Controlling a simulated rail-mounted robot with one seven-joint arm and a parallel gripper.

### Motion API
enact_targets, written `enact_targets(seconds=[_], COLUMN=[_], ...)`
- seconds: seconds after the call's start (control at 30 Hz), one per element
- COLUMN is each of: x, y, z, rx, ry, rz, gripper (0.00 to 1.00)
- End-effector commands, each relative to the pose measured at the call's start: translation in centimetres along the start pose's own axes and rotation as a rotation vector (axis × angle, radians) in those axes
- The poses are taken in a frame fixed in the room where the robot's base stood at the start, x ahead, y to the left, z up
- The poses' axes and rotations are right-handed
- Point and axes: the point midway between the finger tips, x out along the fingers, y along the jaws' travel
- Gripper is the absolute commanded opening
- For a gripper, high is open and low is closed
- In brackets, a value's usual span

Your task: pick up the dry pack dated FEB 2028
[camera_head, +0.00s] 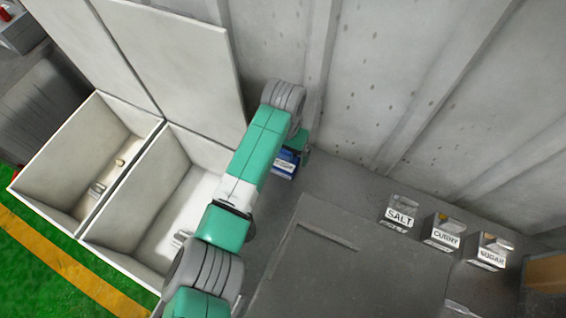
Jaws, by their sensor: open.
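A small blue and white pack (285,166) stands on the grey counter near the wall, partly hidden behind my arm. Its label is too small and too covered to read a date. My green and grey arm reaches over the counter from the bottom of the view. My gripper (293,152) is at the pack, open, with its fingers mostly hidden by the arm. I cannot tell whether the fingers touch the pack or are around it.
Two open white bins (124,192) with raised lids stand at the left. A ribbed concrete wall (420,75) is close behind the counter.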

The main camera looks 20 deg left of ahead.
Motion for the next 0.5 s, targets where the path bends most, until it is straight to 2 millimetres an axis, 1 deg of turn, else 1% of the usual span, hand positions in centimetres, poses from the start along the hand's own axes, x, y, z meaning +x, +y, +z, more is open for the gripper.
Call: enact_targets(seconds=[0.03, 0.1, 0.17, 0.23, 0.4, 0.43, 0.5], x=[1.9, 3.2, 3.9, 4.0, 3.6, 3.6, 3.6], y=[-0.1, -0.1, -0.1, -0.1, 0.0, 0.0, 0.0], z=[0.2, 0.4, 0.3, 0.3, 0.3, 0.3, 0.3], rx=[-0.001, -0.001, -0.001, -0.001, 0.0, 0.0, 0.0], ry=[0.0, 0.0, 0.001, 0.001, 0.001, 0.001, 0.001], rz=[0.0, 0.0, -0.001, -0.001, 0.0, 0.0, 0.0], gripper=[1.0, 1.0, 1.0, 1.0, 1.0, 0.98, 0.84])
